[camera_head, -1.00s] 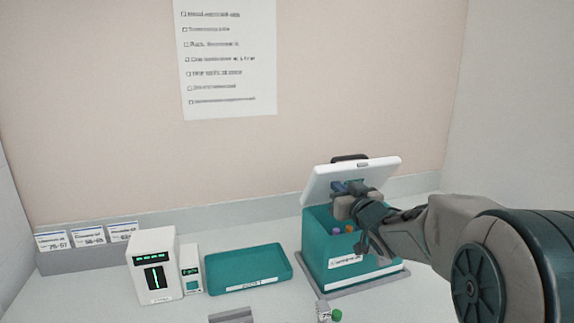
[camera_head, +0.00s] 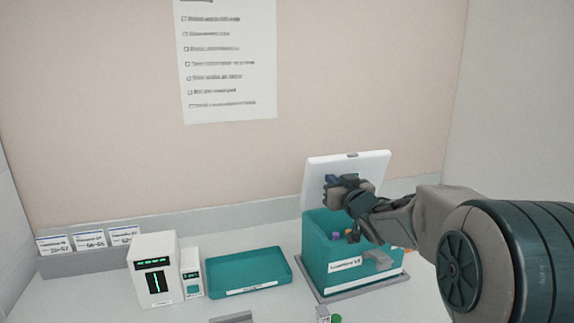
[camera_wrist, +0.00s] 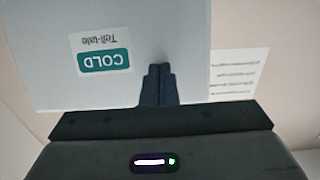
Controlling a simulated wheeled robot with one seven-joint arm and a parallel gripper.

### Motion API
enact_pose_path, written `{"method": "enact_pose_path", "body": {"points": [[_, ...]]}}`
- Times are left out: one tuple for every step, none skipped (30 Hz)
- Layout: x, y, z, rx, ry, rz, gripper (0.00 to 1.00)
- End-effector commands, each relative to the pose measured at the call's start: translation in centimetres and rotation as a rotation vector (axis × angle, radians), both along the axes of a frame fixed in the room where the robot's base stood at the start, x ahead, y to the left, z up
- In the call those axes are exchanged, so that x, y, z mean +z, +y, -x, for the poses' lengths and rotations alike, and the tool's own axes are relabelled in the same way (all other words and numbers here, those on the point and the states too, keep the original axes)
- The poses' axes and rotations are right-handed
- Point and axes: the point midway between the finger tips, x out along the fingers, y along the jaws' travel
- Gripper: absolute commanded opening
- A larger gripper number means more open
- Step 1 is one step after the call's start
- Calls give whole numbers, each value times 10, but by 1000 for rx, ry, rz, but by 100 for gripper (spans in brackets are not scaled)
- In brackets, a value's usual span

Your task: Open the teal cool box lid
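The teal cool box (camera_head: 318,252) stands at the right of the counter with its white lid (camera_head: 370,172) raised and close to upright at the back.
A teal tray (camera_head: 247,268) lies left of the box. A white device (camera_head: 154,268) and a smaller one (camera_head: 191,273) stand further left, near a grey card holder (camera_head: 88,262). A green-capped item (camera_head: 336,319) is at the front edge. A checklist (camera_head: 228,60) hangs behind.

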Motion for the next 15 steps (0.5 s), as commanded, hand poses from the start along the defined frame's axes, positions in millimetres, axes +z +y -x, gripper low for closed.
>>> {"method": "enact_pose_path", "body": {"points": [[2, 1, -4, 1, 0, 0, 0], [3, 2, -6, 1, 0, 0, 0], [3, 3, -8, 1, 1, 0, 0], [4, 3, -10, 0, 1, 0, 0], [5, 4, -12, 1, 1, 0, 0], [6, 5, -14, 1, 1, 0, 0], [7, 6, -16, 1, 0, 0, 0], [7, 6, -17, 1, 0, 0, 0], [7, 7, -19, 1, 0, 0, 0], [7, 7, -19, 1, 0, 0, 0], [7, 7, -19, 1, 0, 0, 0], [7, 7, -20, 1, 0, 0, 0], [7, 7, -19, 1, 0, 0, 0], [7, 7, -19, 1, 0, 0, 0], [7, 7, -19, 1, 0, 0, 0]]}}
